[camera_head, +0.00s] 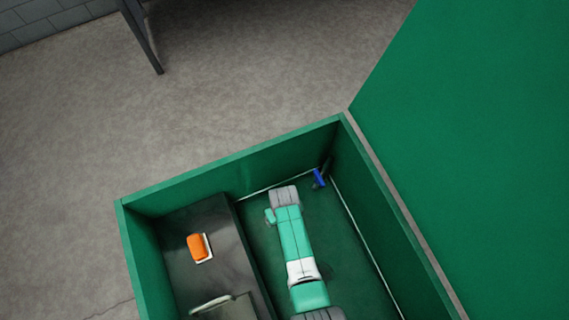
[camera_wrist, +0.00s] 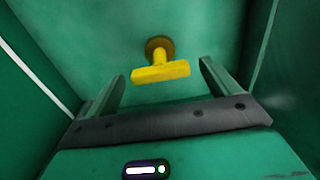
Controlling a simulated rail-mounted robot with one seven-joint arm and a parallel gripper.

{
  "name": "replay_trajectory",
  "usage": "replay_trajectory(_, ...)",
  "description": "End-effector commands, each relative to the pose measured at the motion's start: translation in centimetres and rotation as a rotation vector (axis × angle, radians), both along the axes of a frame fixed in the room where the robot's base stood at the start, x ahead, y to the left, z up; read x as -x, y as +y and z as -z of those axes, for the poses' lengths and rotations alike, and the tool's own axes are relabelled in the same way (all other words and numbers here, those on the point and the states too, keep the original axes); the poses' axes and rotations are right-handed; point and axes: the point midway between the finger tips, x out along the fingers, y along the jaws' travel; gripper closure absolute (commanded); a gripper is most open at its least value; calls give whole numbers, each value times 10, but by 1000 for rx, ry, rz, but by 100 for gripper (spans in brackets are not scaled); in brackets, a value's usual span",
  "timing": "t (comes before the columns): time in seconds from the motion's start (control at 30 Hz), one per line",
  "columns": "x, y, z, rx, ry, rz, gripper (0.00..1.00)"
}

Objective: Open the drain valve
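A yellow T-shaped handle (camera_wrist: 160,72) stands out from a round brown fitting on a green wall in the wrist view. My gripper (camera_wrist: 162,70) is open, with one finger on each side of the yellow handle in the picture. I see no contact, and the depth between fingertips and handle is unclear. In the head view, a blue lever (camera_head: 319,178) sits on a dark fitting near the far corner of a green enclosure. The yellow handle does not show in the head view. I cannot tell from the frames which of the two is the drain valve.
The green enclosure has high walls (camera_head: 235,168). A dark raised block (camera_head: 205,225) fills its left side and carries an orange piece (camera_head: 197,246) on a white plate. A large green panel (camera_head: 480,130) stands at right. Grey floor (camera_head: 250,70) lies beyond.

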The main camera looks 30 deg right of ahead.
Motion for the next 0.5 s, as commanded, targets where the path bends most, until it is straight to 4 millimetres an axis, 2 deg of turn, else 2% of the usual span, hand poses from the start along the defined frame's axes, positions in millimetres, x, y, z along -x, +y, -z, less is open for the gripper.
replay_trajectory(0.17, 0, 0, 0, 0, 0, 1, 13)
replay_trajectory(0.27, -1, 0, -7, 0, -2, 1, 13)
replay_trajectory(0.5, -1, 0, -58, 0, -2, 1, 13)
